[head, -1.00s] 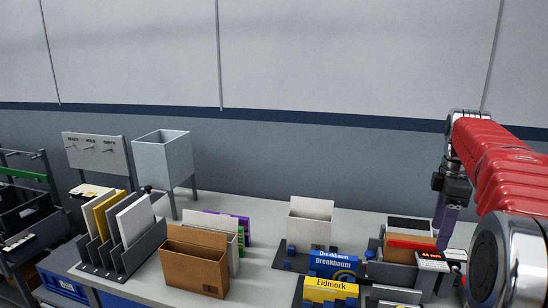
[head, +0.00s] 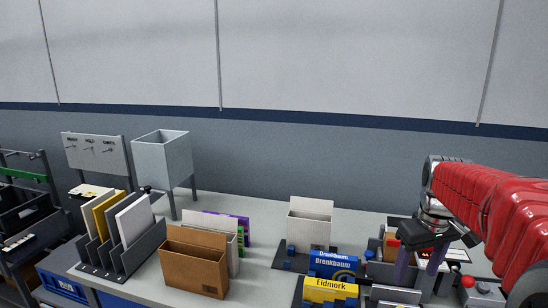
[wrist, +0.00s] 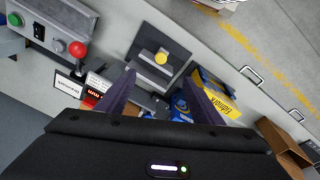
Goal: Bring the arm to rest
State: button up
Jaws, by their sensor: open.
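My red arm (head: 500,215) reaches in from the right edge of the head view, over the right end of the grey table (head: 250,290). My gripper (head: 419,272) points down, its two purple fingers apart. It hangs over or in front of the cluttered right end of the table; its exact height is hard to tell. In the wrist view my gripper (wrist: 160,92) is open, with nothing held between the fingers. Below it there are a dark plate with a yellow knob (wrist: 161,57) and a yellow box (wrist: 217,95).
Blue boxes (head: 333,264) and a yellow box (head: 330,291) stand left of my gripper. A control panel with a red knob (wrist: 77,48) is close by. A brown carton (head: 195,263), a file rack (head: 142,250) and a grey hopper (head: 160,158) stand farther left.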

jog(key=s+a+f+m+t, duration=0.1)
jog(key=s+a+t, duration=0.3)
jog(key=s+a, duration=1.3)
jog(key=shift+s+f+m+y, duration=0.25)
jog(key=shift+s+m, duration=0.25)
jog(key=shift+s, duration=0.7)
jog(key=shift+c, duration=0.3)
